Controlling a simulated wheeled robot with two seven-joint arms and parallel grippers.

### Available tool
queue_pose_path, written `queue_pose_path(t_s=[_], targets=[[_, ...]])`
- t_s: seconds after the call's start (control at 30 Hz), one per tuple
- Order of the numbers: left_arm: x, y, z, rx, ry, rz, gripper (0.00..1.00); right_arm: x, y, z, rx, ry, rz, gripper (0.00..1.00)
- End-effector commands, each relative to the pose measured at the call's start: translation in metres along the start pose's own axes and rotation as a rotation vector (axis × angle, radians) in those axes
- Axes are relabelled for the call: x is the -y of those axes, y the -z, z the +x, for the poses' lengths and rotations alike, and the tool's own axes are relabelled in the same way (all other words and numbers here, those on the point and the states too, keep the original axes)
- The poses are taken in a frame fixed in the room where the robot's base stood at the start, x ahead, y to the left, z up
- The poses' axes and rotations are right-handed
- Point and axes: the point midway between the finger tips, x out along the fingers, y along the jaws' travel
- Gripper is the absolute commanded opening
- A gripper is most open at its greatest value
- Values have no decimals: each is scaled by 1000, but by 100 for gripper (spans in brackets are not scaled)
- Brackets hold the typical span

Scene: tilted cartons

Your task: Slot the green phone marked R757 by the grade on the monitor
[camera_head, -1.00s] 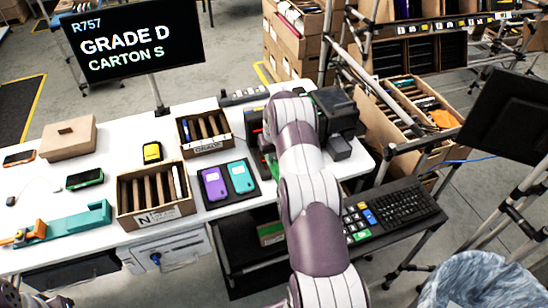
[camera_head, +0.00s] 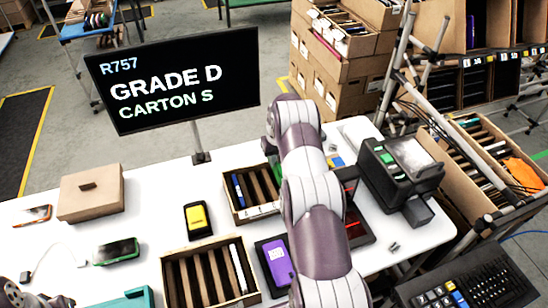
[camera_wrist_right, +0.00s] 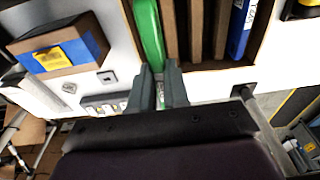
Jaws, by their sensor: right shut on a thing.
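The monitor (camera_head: 170,75) reads R757, GRADE D, CARTON S. My right gripper (camera_wrist_right: 160,88) is shut on a green phone (camera_wrist_right: 149,35) in the right wrist view. The phone is beside the brown dividers, at one end of a small slotted carton (camera_wrist_right: 208,66); I cannot tell how deep it sits. A blue phone (camera_wrist_right: 241,28) stands at that carton's other end. In the head view the small carton (camera_head: 238,212) shows partly behind my right arm, with the blue phone (camera_head: 239,190) in its left slot. The arm hides the right gripper there. My left gripper does not show.
A larger slotted carton (camera_head: 196,292) with a white phone (camera_head: 238,266) stands in front. A purple phone (camera_head: 277,262), a yellow phone (camera_head: 197,219) and a green-edged phone (camera_head: 116,251) lie nearby. A cardboard box (camera_head: 91,193) stands at left, a black machine (camera_head: 400,180) at right.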

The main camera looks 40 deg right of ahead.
Motion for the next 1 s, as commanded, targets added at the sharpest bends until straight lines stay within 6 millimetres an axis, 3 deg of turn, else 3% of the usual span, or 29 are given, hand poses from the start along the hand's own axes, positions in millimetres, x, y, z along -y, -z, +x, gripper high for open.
queue_pose_path(t_s=[0.27,0.73,1.0], targets=[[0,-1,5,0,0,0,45,0,-1,10,-1,0,0,0],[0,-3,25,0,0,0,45,0,-6,53,-1,0,0,0],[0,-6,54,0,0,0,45,0,-9,81,-2,0,0,0]])
